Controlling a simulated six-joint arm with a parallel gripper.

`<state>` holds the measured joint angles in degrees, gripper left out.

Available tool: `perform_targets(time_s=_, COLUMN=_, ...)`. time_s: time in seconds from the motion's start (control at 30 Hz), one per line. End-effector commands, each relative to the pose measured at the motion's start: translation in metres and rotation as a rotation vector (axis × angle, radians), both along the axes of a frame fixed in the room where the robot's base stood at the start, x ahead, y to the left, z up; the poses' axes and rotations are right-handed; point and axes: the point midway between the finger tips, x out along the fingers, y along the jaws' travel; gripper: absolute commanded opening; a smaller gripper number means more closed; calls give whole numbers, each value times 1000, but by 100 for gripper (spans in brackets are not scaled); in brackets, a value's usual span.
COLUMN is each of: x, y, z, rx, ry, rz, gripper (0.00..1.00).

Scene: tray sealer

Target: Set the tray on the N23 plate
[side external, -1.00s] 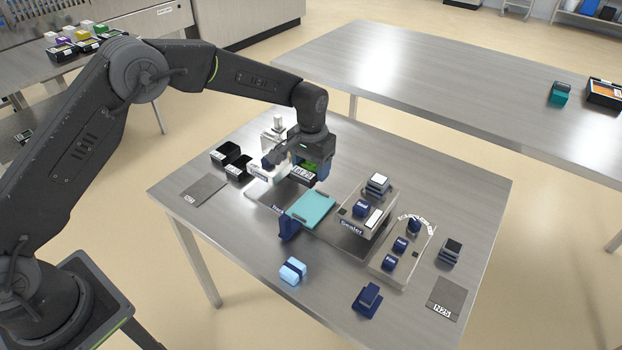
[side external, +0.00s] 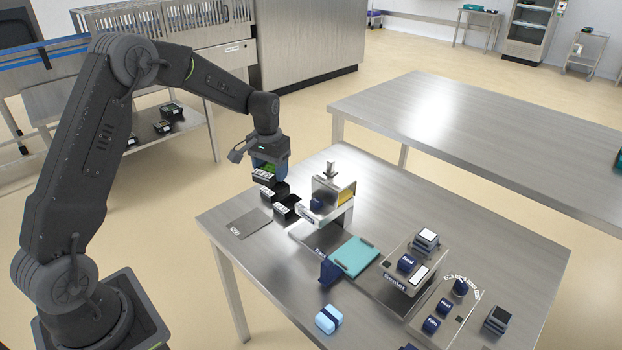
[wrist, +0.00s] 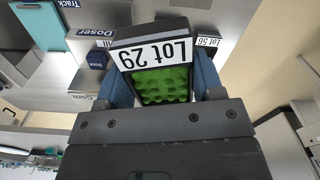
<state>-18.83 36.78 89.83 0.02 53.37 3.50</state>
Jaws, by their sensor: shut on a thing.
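My gripper (side external: 268,160) is shut on a black tray with green contents (side external: 264,175), held above the left end of the table. In the wrist view the tray (wrist: 158,68) sits between the blue fingers of my gripper (wrist: 163,85), and its white label reads "Lot 29". A flat grey plate (side external: 242,232) lies at the table's left corner, in front and to the left of the held tray. It has a small white label, too small to read here. No plate clearly reading N23 shows.
Black trays (side external: 287,208) stand just below and right of my gripper; one label reads "Lot 56" (wrist: 208,41) in the wrist view. The doser (side external: 333,192), teal pad (side external: 355,257), sealer (side external: 405,268) and button panel (side external: 445,308) stand to the right.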

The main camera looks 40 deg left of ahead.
Motion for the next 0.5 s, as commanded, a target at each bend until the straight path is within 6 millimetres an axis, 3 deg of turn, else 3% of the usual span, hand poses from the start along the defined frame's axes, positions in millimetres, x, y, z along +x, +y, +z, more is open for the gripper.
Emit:
perform_targets(time_s=0.1, x=-18, y=28, z=0, rx=0, ry=-1, rz=40, gripper=36)
perform_targets(time_s=0.33, x=-46, y=62, z=0, rx=0, ry=-1, rz=89, gripper=36)
perform_targets(time_s=0.5, x=-44, y=59, z=-35, rx=-2, ry=4, rz=82, gripper=36)
